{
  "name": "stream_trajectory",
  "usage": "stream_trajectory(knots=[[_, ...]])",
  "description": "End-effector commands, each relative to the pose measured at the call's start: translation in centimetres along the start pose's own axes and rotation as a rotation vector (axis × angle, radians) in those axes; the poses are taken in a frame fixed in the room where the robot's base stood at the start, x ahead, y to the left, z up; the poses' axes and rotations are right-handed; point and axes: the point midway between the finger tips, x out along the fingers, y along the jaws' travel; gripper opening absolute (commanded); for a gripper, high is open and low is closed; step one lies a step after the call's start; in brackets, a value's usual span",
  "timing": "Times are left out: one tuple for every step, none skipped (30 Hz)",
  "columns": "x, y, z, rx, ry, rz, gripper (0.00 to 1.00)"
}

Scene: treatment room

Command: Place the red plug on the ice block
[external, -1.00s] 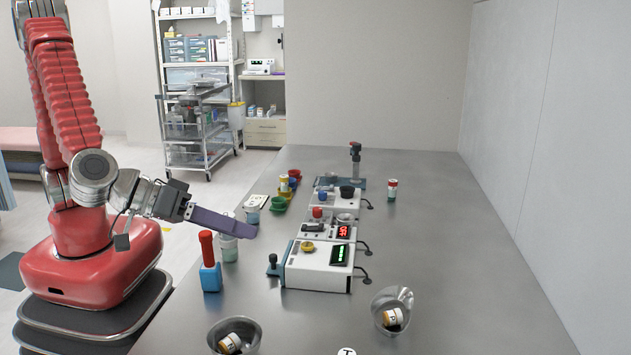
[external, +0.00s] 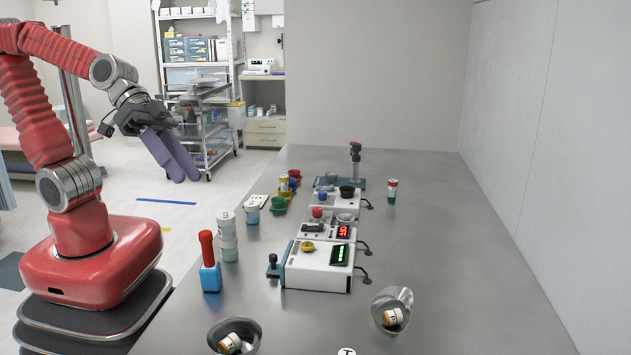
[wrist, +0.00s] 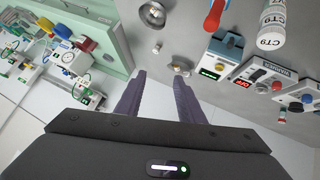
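A red plug (external: 206,247) stands upright on a light-blue block (external: 211,279), which looks like the ice block, at the table's left edge. The plug seems to touch the block's top; how deep it sits I cannot tell. In the wrist view, the red plug (wrist: 212,20) is near the top edge, mostly in sight. My gripper (external: 185,179) is raised off to the left of the table, above and away from the plug and block. Its two purple fingers are apart with nothing between them, as the wrist view also shows.
A white container (external: 226,229) stands close behind the block. White device boxes (external: 318,277) fill the table's middle. Metal bowls (external: 234,327) (external: 392,300) holding small bottles stand in front. The table's right side (external: 460,260) is clear.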

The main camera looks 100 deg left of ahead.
Motion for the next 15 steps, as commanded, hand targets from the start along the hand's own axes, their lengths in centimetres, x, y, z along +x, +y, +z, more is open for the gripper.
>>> stream_trajectory(knots=[[-1.3, -1.4, 1.1, 0.022, -0.032, -0.033, 0.35], [-1.9, -2.3, 2.0, 0.035, -0.056, -0.056, 0.35], [-2.9, -3.4, 3.0, 0.055, -0.089, -0.088, 0.35], [-3.6, -4.3, 3.8, 0.065, -0.113, -0.113, 0.35], [-4.3, -5.2, 4.6, 0.075, -0.137, -0.14, 0.35], [-5.2, -6.4, 5.7, 0.086, -0.168, -0.176, 0.35], [-5.9, -7.3, 6.4, 0.093, -0.19, -0.202, 0.35], [-6.5, -8.0, 7.0, 0.097, -0.209, -0.227, 0.35], [-7.3, -8.9, 7.8, 0.102, -0.231, -0.256, 0.35], [-7.8, -9.5, 8.3, 0.104, -0.247, -0.275, 0.35], [-8.2, -9.9, 8.7, 0.107, -0.259, -0.291, 0.35], [-8.6, -10.4, 9.1, 0.109, -0.271, -0.307, 0.35], [-8.8, -10.7, 9.3, 0.11, -0.279, -0.316, 0.35], [-8.9, -10.8, 9.4, 0.109, -0.284, -0.321, 0.35], [-9.0, -10.9, 9.5, 0.11, -0.287, -0.325, 0.35]])
